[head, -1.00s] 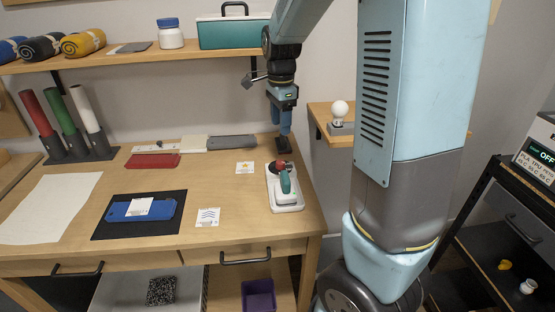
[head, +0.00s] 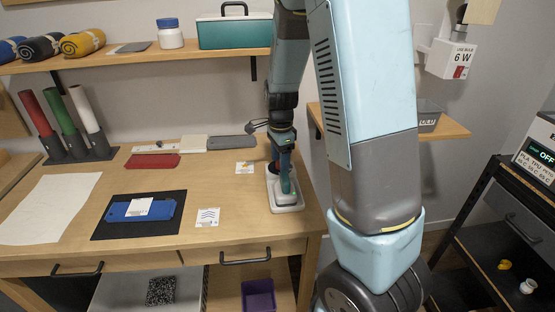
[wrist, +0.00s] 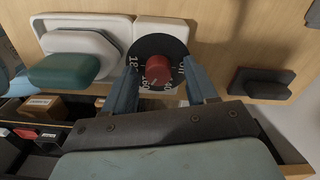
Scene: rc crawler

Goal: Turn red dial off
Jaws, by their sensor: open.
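The red dial (wrist: 158,70) is a round knob on a black disc with white numbers, on a white base (wrist: 163,28), in the wrist view. Next to it is a teal handle (wrist: 66,70) on a white body. My gripper (wrist: 160,75) is open, with one blue finger on each side of the dial. I cannot tell whether the fingers touch it. In the head view, my arm comes down over the white-based device (head: 287,208) at the table's right end and hides most of it. The number the dial points to is not clear.
A dark block (wrist: 262,83) sits right of the dial in the wrist view. On the table are a blue case (head: 140,209) on a black mat, a white sheet (head: 45,208) and small cards. A shelf (head: 160,57) runs above the back; a small side shelf (head: 447,130) is at right.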

